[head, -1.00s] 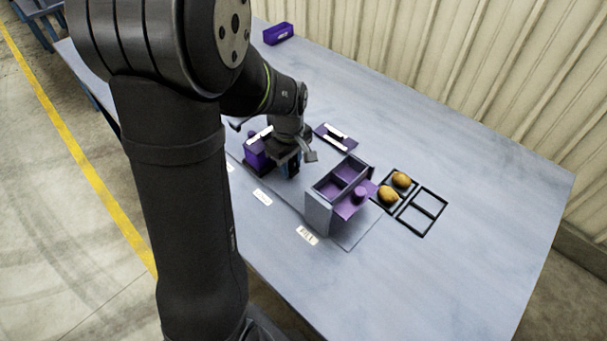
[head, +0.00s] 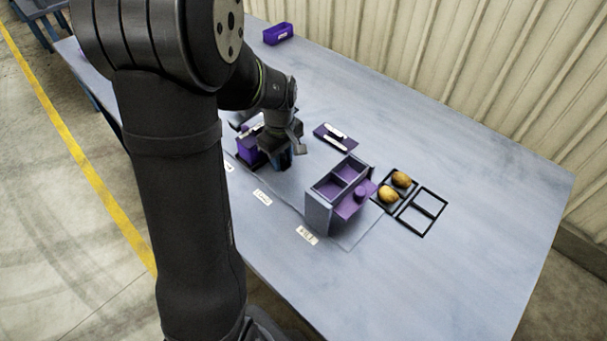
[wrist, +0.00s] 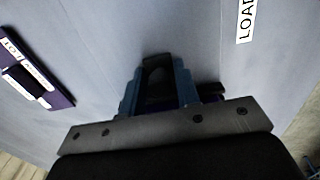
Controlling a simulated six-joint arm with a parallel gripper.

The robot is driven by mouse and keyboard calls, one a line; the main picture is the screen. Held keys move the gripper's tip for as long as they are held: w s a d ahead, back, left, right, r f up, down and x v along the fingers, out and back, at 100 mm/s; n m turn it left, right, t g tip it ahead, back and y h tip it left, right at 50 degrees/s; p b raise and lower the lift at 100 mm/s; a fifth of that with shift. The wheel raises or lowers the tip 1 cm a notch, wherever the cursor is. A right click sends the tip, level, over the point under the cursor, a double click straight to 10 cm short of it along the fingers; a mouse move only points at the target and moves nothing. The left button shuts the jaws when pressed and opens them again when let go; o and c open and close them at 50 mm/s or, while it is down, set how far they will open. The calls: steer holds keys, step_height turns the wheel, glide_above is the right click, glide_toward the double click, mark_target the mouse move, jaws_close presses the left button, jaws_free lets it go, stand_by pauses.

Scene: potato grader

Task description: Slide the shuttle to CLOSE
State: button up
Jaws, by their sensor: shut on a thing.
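The shuttle appears to be the purple block with a pale strip on top (head: 248,150) at the left of the track on the table. My gripper (head: 282,160) is low over the table, right beside this block, and looks shut on part of it. In the wrist view my gripper (wrist: 158,68) has its blue fingers close together around a dark piece, with a little purple showing behind them. Most of the shuttle is hidden there. Small white labels lie along the track, and one reading LOAD (wrist: 246,20) shows in the wrist view. I cannot read CLOSE in either view.
A two-compartment box (head: 318,213) with a purple knobbed part stands to the right. Beyond it are two potatoes (head: 389,195) in a black frame. A small purple plate with pale labels (head: 322,132) lies behind my gripper. A purple bin (head: 270,38) stands at the back.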

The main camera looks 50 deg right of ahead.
steer(key=shift+w, duration=2.25)
steer(key=o, duration=0.5)
steer(key=shift+r, duration=0.15)
steer(key=shift+w+d+r, duration=0.15)
steer(key=shift+d+r, duration=0.05)
steer(key=shift+r, duration=0.6)
steer(key=shift+w+d+r, duration=0.15)
steer(key=shift+r, duration=0.65)
steer(key=shift+o, duration=1.2)
steer(key=shift+s+a+r, duration=0.1)
steer(key=shift+a+r, duration=0.05)
steer(key=shift+r, duration=2.2)
steer(key=shift+f, duration=0.1)
steer(key=shift+s+a+f, duration=0.1)
steer(key=shift+s+f, duration=0.05)
steer(key=shift+f, duration=3.65)
steer(key=shift+c, duration=1.2)
